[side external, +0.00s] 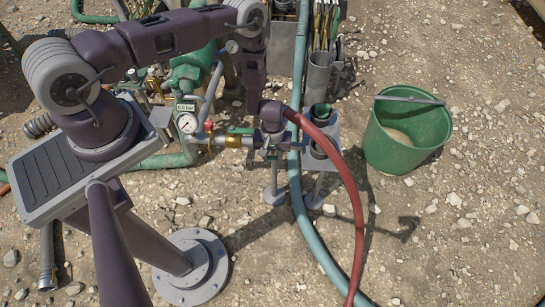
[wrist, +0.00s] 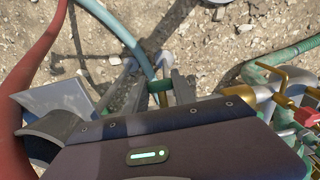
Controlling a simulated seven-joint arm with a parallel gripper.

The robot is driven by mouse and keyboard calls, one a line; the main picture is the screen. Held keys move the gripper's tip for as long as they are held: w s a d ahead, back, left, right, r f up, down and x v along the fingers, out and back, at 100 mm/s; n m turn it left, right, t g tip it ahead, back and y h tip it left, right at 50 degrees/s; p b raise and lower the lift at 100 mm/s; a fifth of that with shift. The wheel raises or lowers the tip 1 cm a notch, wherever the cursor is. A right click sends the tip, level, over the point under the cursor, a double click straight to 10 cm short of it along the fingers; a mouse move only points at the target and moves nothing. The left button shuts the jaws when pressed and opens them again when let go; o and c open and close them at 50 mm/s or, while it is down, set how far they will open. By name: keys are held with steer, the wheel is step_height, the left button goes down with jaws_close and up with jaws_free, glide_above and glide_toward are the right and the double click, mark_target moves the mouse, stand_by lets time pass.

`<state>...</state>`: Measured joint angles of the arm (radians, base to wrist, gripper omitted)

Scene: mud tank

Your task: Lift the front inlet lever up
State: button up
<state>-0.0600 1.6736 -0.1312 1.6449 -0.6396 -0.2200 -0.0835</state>
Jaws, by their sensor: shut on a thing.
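My gripper (side external: 272,150) is at the inlet pipework in the middle of the side view, pointing down. In the wrist view its fingers (wrist: 160,90) are closed around a small green piece (wrist: 160,86), which looks like the front inlet lever. In the side view a green lever (side external: 241,130) lies about level above the brass fitting, just left of my gripper. The grip itself is largely hidden by my wrist there.
A pressure gauge (side external: 187,123) and a red handle (side external: 209,127) are left of my gripper. A red hose (side external: 345,175) arcs past on the right, with a teal hose (side external: 297,200) below. A green bucket (side external: 402,140) stands on open gravel at right.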

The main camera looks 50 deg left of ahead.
steer(key=shift+s+d+r, duration=0.15)
steer(key=shift+d+r, duration=0.05)
steer(key=shift+r, duration=0.4)
steer(key=shift+r, duration=0.1)
steer(key=shift+r, duration=1)
steer(key=shift+a+r, duration=0.1)
steer(key=shift+r, duration=0.75)
